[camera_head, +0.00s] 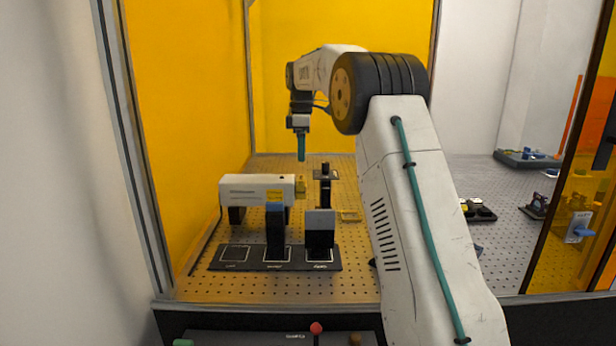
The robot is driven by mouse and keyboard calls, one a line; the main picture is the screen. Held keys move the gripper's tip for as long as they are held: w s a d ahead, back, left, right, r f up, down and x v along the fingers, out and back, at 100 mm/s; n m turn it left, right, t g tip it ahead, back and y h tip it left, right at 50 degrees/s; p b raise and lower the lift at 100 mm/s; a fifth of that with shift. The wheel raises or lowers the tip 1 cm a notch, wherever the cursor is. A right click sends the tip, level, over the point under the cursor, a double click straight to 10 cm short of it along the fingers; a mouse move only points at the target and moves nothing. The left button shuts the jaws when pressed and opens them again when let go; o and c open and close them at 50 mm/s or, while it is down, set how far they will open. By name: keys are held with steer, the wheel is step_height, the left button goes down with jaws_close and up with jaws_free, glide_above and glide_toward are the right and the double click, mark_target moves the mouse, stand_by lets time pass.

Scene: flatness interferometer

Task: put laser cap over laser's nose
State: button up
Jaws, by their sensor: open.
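The laser (256,188) is a white box on black supports, with a yellow label on its side. A small yellowish piece (301,187) is at its right end, where the nose would be; I cannot tell whether it is the nose or a cap on it. No separate laser cap can be made out with certainty. My gripper (301,158) points straight down with teal fingers, above the laser's right end and apart from it. It is open, seen edge-on, and nothing shows between its fingers.
A black base plate (236,264) with white-outlined squares lies in front. It bears a blue-topped black post (275,232) and a grey-faced black block (320,230); its left square is empty. A dark post mount (325,186) stands right of the laser. Yellow panels enclose the left and back.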

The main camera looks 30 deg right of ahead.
steer(key=shift+s+a+r, duration=0.1)
steer(key=shift+r, duration=0.1)
steer(key=s+a+r+m, duration=0.3)
steer(key=s+a, duration=0.5)
steer(key=s, duration=0.3)
steer(key=s+a+r+m, duration=0.2)
steer(key=s+a, duration=0.5)
steer(key=s, duration=0.4)
steer(key=s+a+f+m, duration=0.2)
steer(key=s+f, duration=0.2)
steer(key=s, duration=0.4)
steer(key=s+a+f+m+t, duration=0.1)
steer(key=s+a+f+m, duration=0.1)
steer(key=s, duration=0.6)
steer(key=s+a+f+m, duration=0.2)
steer(key=s+f, duration=0.4)
steer(key=s, duration=0.3)
steer(key=shift+a+f, duration=0.35)
steer(key=shift+a, duration=0.3)
steer(key=shift+s, duration=0.1)
